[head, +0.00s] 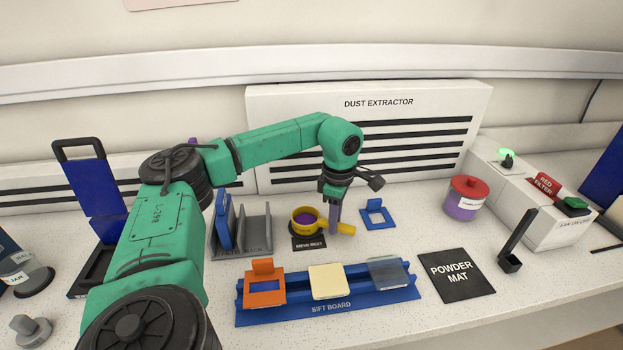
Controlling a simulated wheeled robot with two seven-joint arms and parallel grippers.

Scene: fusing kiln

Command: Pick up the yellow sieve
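The yellow sieve (297,227) rests at the black sieve rest mat (309,244) in the middle of the counter, with purple inside its round cup. Its yellow handle (346,229) points to the right. My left gripper (335,222) points down at the handle, just right of the cup. One purple finger shows in front of the handle; the other finger is hidden, so I cannot tell whether they are closed on it. My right gripper is not in view.
In front lies the blue sift board (330,308) with orange, cream and grey pieces. A grey rack (256,238) stands left of the sieve. A blue frame (377,214), a red-lidded jar (465,198) and the black powder mat (456,276) are to the right.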

